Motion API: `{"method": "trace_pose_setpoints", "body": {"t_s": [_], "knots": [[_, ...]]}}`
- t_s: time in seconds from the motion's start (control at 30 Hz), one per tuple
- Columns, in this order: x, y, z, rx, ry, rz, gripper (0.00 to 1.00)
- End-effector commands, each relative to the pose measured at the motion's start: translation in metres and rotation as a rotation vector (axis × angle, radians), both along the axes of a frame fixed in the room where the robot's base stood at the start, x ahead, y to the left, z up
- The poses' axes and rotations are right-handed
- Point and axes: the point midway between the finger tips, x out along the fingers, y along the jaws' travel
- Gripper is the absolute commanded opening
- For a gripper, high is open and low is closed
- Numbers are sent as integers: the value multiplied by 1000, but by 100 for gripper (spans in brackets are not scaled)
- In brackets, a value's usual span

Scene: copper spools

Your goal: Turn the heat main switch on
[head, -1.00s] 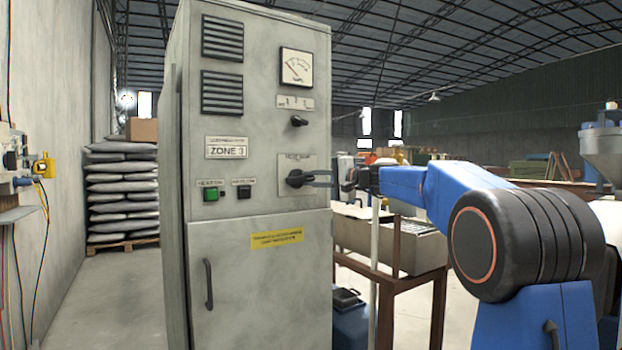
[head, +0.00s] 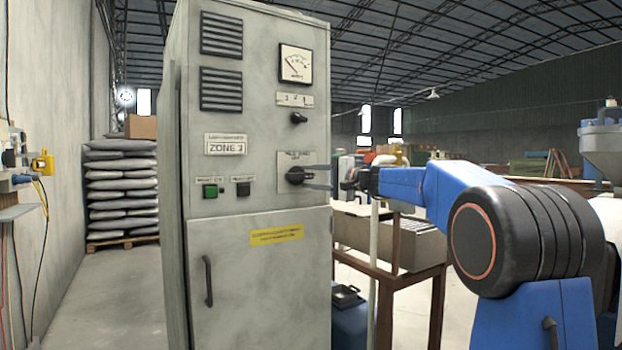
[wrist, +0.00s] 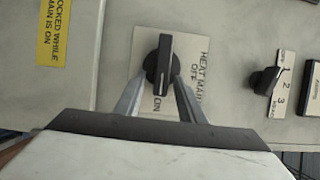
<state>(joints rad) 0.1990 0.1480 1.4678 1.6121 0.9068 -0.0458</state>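The heat main switch is a black rotary knob (head: 295,176) on a pale plate on the front of the grey cabinet (head: 230,290). In the wrist view the knob (wrist: 159,68) has its bar lying in line with the ON mark, across from the OFF side, so it is horizontal on the cabinet. My gripper (wrist: 160,88) is open, with one finger on each side of the knob and a small gap to it. In the head view my gripper (head: 318,178) reaches the knob from the right.
A smaller selector knob (head: 298,118), a meter (head: 295,64), a green button (head: 210,191) and a black button (head: 243,189) are on the same cabinet. A brown-framed table (head: 400,262) stands behind my arm. Stacked sacks (head: 121,190) are at the back left.

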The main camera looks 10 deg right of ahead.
Motion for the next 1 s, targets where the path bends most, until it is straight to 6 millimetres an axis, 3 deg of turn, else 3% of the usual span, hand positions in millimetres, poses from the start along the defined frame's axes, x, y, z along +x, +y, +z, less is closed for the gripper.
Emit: {"method": "trace_pose_setpoints", "body": {"t_s": [0.37,1.0], "knots": [[-12,-11,1,0,-1,-1,36],[-106,-91,0,-1,-1,-3,36]]}}
